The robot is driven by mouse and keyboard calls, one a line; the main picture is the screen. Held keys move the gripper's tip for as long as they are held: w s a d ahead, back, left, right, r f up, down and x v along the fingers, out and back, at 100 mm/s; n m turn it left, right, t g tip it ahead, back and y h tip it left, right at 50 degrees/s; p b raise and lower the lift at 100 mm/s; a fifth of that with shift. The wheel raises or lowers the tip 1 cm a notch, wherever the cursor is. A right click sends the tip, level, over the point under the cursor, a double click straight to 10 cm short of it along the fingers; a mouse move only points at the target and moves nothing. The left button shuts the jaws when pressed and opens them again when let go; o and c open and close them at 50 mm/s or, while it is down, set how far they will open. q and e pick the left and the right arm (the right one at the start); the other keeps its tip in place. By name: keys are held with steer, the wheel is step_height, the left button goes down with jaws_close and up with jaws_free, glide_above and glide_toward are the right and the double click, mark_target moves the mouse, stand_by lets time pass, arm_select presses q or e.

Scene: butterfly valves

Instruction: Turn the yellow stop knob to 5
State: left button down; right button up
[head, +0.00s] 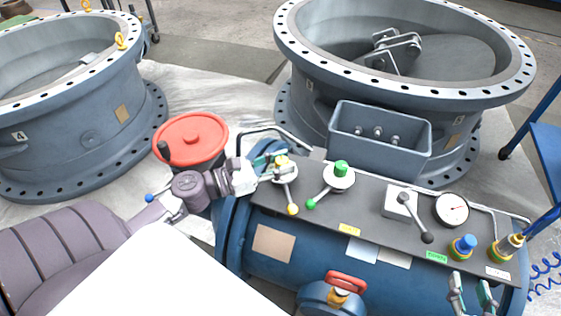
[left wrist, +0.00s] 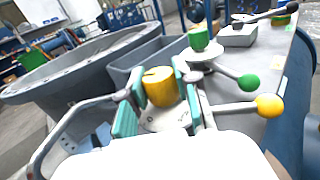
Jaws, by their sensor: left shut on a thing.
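The yellow stop knob (head: 281,160) stands on a round pale dial at the left end of the dark panel (head: 365,200). A lever with a yellow ball (head: 292,209) sticks out from its base. In the left wrist view the yellow knob (left wrist: 160,87) is upright between the teal finger pads. My left gripper (head: 270,160) is shut on it, with its pads on either side. In the left wrist view the fingers of my left gripper (left wrist: 158,98) hide part of the dial, and I cannot read its numbers. My right gripper (head: 471,296) is open and empty at the lower right.
A green knob (head: 341,168) with a green-ball lever is beside the yellow one. Farther right are a grey lever box (head: 398,204), a gauge (head: 452,209) and a blue knob (head: 464,245).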

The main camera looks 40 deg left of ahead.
arm_select(q)
steer(key=c, duration=0.8)
jaws_free()
steer(key=v, duration=1.2)
steer(key=shift+d, duration=0.1)
steer(key=shift+s, duration=0.1)
